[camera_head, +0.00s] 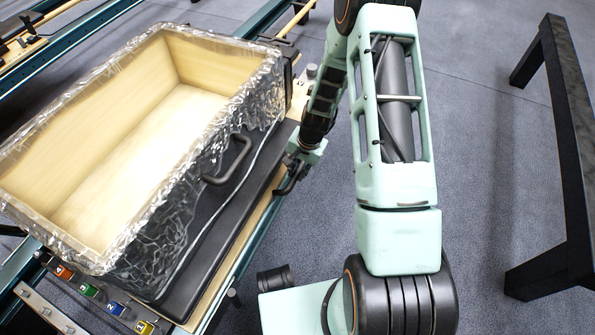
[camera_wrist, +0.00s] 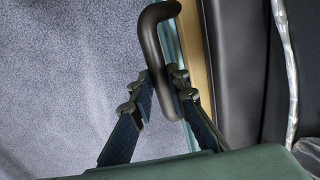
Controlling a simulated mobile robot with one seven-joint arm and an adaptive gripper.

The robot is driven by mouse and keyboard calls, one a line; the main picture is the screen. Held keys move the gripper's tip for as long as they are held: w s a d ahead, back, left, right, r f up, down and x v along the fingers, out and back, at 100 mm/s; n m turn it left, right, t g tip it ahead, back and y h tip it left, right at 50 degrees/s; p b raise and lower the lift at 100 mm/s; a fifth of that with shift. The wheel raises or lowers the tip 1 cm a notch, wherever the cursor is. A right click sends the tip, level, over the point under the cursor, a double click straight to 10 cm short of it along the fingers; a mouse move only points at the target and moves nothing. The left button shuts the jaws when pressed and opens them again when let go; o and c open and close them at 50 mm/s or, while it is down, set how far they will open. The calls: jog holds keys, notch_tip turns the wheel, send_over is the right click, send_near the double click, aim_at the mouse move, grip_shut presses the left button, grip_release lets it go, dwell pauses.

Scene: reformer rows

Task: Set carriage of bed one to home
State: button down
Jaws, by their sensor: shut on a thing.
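The carriage is a black padded platform (camera_head: 215,255) with a pale wooden edge, lying on the rails of the near bed; its pad also shows in the wrist view (camera_wrist: 232,70). A large foil-wrapped box stands on it. My gripper (camera_head: 291,178) is at the carriage's right side, low beside the wooden edge. In the wrist view my gripper (camera_wrist: 164,85) is shut on a curved black handle (camera_wrist: 152,40), with one finger on each side of the bar. The handle's attachment to the carriage is only partly visible.
The open foil-wrapped box (camera_head: 150,235) has a black side handle (camera_head: 236,160). Coloured numbered tags, including a yellow 1 (camera_head: 144,327) and a red 4 (camera_head: 64,271), line the bed's lower left end. A black frame (camera_head: 570,150) stands at right. Grey floor (camera_head: 490,150) lies clear between.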

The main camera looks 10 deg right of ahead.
jog(key=c, duration=1.8)
grip_release()
jog(key=shift+s+a, duration=0.25)
jog(key=shift+s, duration=0.05)
jog(key=shift+c, duration=0.2)
jog(key=shift+d, duration=0.1)
jog(key=shift+w, duration=0.1)
jog(key=shift+r, duration=0.1)
notch_tip(320, 180, up, 12)
jog(key=s+d, duration=0.1)
jog(key=d, duration=0.1)
jog(key=shift+s+f, duration=0.2)
jog(key=shift+f, duration=0.05)
jog(key=shift+s+a, duration=0.1)
